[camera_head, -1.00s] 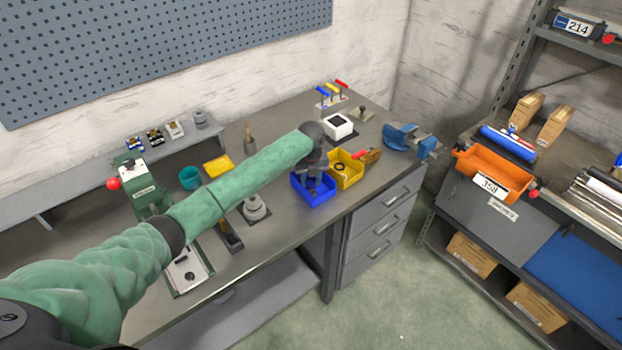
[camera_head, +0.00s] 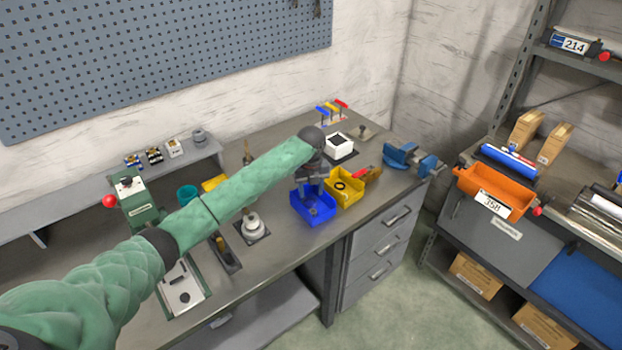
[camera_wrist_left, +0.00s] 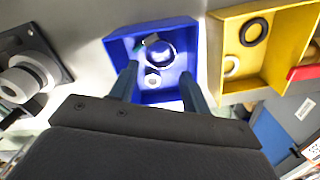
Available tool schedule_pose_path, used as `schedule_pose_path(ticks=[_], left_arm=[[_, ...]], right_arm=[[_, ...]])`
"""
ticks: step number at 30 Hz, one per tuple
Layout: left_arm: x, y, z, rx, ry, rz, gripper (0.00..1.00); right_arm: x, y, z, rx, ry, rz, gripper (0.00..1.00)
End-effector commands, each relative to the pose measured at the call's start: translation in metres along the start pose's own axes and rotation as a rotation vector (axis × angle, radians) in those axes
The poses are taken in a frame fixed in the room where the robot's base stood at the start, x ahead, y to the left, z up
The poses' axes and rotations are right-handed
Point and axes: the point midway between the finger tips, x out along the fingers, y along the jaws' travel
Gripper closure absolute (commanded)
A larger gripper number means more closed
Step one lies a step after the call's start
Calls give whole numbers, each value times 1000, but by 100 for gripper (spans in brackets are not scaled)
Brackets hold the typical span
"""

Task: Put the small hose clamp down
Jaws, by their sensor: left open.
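The small hose clamp, as far as I can tell, is the shiny metal ring (camera_wrist_left: 160,53) with a dark screw housing, lying in the blue bin (camera_head: 322,219). The bin also shows in the left wrist view (camera_wrist_left: 115,50). A smaller pale ring (camera_wrist_left: 152,80) lies beside the metal ring. My left gripper (camera_head: 312,188) is just above the blue bin. In the left wrist view its fingers (camera_wrist_left: 158,82) are spread apart with nothing gripped between them, and the metal ring shows beyond them. My right gripper is in neither view.
A yellow bin (camera_head: 355,201) with a black ring (camera_wrist_left: 254,32) stands right of the blue bin. A round metal part on a dark plate (camera_head: 253,227) is to the left. A blue vise (camera_head: 403,157) stands farther right. The bench front is clear.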

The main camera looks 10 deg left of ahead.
Motion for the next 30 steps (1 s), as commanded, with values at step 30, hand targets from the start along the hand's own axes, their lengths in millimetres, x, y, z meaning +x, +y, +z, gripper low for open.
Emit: schedule_pose_path(ticks=[30], left_arm=[[-76, 0, 0, 0, 1, 1, 53]], right_arm=[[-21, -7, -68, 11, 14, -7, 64]])
